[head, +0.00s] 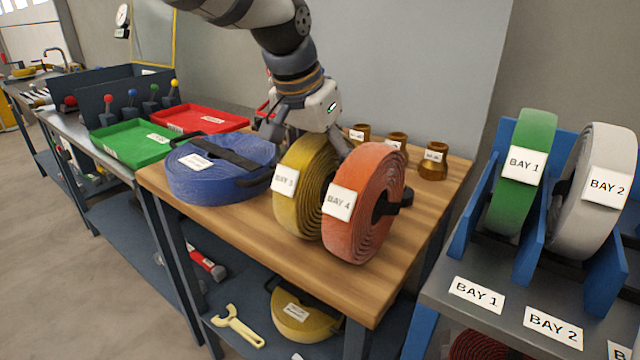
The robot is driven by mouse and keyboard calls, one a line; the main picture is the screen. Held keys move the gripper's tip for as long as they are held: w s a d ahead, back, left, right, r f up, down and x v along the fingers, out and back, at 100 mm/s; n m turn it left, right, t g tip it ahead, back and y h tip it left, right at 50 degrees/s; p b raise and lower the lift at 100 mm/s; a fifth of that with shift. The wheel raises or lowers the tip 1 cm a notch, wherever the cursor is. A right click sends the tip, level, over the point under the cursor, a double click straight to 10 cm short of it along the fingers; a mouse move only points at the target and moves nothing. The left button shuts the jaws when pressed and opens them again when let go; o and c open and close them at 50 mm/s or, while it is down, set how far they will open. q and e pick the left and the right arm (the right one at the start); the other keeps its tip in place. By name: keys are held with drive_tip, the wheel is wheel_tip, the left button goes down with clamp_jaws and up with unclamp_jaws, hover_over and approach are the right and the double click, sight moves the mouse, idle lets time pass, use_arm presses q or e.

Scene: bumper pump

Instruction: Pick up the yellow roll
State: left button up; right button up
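The yellow roll (295,175), labelled BAY 3, stands upright on the wooden bench top. An orange roll (365,215), labelled BAY 4, stands close in front of its right side and hides part of it. My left gripper (304,135) comes down from above over the top of the yellow roll. Its fingers are spread wide, one to the left of the roll and one near the gap beside the orange roll. I cannot see whether they touch it. My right gripper is not in view.
A blue roll (205,180) lies flat left of the yellow roll. Several brass fittings (433,162) stand behind. Green (517,170) and grey (597,185) rolls stand in the blue rack at right. Another yellow roll (303,322) lies on the shelf below. The bench's front right is clear.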

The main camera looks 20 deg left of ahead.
use_arm(q)
drive_tip(key=shift+w+f, duration=0.3)
drive_tip(key=shift+f, duration=0.1)
clamp_jaws()
drive_tip(key=shift+r, duration=0.1)
